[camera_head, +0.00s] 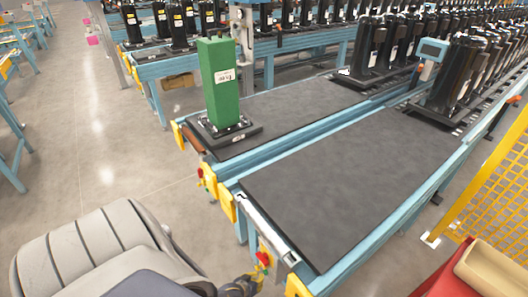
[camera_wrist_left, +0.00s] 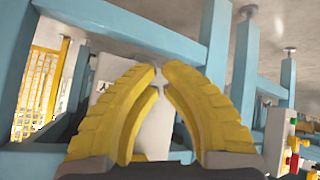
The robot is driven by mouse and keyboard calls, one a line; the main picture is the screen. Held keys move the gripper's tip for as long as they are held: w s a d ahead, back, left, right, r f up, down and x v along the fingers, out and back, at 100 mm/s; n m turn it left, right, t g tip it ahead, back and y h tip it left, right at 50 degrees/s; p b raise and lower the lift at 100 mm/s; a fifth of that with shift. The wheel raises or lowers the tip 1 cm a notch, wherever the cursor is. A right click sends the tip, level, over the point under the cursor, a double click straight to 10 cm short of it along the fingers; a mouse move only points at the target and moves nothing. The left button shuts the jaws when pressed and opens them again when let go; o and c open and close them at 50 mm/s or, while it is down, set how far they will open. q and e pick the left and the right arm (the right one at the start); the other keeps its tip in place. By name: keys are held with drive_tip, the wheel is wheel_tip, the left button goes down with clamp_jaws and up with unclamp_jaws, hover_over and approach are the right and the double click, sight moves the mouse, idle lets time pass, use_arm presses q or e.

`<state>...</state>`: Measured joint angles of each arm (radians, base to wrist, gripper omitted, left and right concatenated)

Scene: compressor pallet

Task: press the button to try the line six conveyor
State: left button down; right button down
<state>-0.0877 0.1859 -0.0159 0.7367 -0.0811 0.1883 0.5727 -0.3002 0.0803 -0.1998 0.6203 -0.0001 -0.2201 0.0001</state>
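A small control box with a red button (camera_head: 264,258) is on the near end of the closer conveyor (camera_head: 350,180) in the head view. My left gripper (camera_head: 256,275) is low beside it, small and partly cut off by the picture's edge. In the left wrist view, my left gripper's yellow fingers (camera_wrist_left: 160,75) curve together with their tips nearly meeting and nothing visible held. That view shows a pale box (camera_wrist_left: 276,135) with green, red and yellow buttons at the right edge, to the side of the fingers. My right gripper is not in view.
A second conveyor (camera_head: 290,105) beside it carries a green block (camera_head: 220,85) on a dark base and has its own red button (camera_head: 200,172). Black units (camera_head: 455,75) line the far end. A yellow mesh fence (camera_head: 495,185) stands right. Blue frame legs (camera_wrist_left: 215,50) surround the gripper.

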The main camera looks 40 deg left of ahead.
use_arm(q)
drive_tip(key=shift+w+d, duration=0.1)
drive_tip(key=shift+w, duration=0.5)
idle(0.7)
drive_tip(key=shift+s, duration=1)
drive_tip(key=shift+s+a, duration=0.1)
drive_tip(key=shift+a, duration=0.1)
drive_tip(key=shift+s+a, duration=0.2)
drive_tip(key=shift+s, duration=1)
drive_tip(key=shift+s+a, duration=0.2)
drive_tip(key=shift+s, duration=1)
